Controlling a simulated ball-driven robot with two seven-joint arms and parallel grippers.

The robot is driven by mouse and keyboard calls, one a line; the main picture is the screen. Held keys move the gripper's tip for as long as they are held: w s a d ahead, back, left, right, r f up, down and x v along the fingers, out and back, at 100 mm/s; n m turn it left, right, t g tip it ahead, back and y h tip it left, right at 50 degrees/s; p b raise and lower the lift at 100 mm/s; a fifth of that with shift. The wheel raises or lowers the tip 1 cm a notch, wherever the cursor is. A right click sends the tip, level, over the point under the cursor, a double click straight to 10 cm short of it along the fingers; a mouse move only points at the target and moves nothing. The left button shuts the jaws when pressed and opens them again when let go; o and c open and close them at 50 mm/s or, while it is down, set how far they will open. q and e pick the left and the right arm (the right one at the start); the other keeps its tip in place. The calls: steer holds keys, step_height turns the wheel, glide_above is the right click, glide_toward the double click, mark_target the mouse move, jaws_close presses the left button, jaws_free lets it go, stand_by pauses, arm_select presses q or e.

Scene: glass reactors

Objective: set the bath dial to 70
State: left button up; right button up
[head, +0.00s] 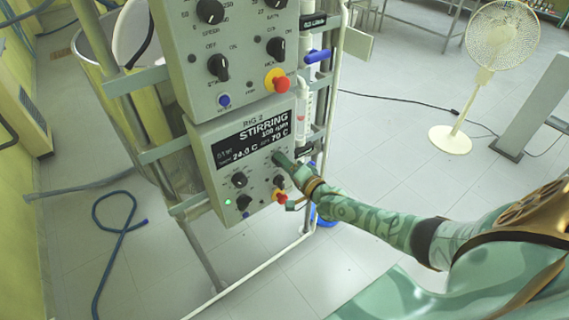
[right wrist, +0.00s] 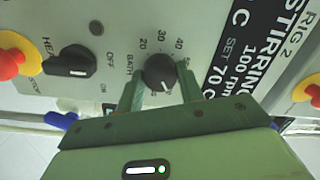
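The bath dial (right wrist: 160,72) is a round black knob with a white pointer mark, labelled BATH, with a scale around it. Its pointer faces the lower side of the picture, towards my gripper. My right gripper (right wrist: 161,84) has one green finger on each side of the knob, close against it, and looks shut on it. In the head view my right gripper (head: 281,160) reaches the right side of the lower panel and hides the bath dial. The display (head: 252,140) reads STIRRING, 100 rpm, 24.0 C and SET 70 C. My left gripper is out of view.
The lower panel (head: 207,150) also carries a black knob (head: 239,180), a heat switch (right wrist: 70,66) and a red stop button on yellow (right wrist: 14,56). A similar panel (head: 180,50) sits above. A blue hose (head: 97,250) lies on the floor; a fan (head: 503,38) stands right.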

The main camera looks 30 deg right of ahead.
steer(key=o, duration=0.4)
steer(key=s+d, duration=0.1)
steer(key=s, duration=0.4)
steer(key=s+p, duration=0.1)
steer(key=s, duration=0.4)
steer(key=s+d+p, duration=0.1)
steer(key=s, duration=0.5)
steer(key=shift+s+d+f, duration=0.1)
steer(key=shift+d+f, duration=0.05)
steer(key=shift+d, duration=0.15)
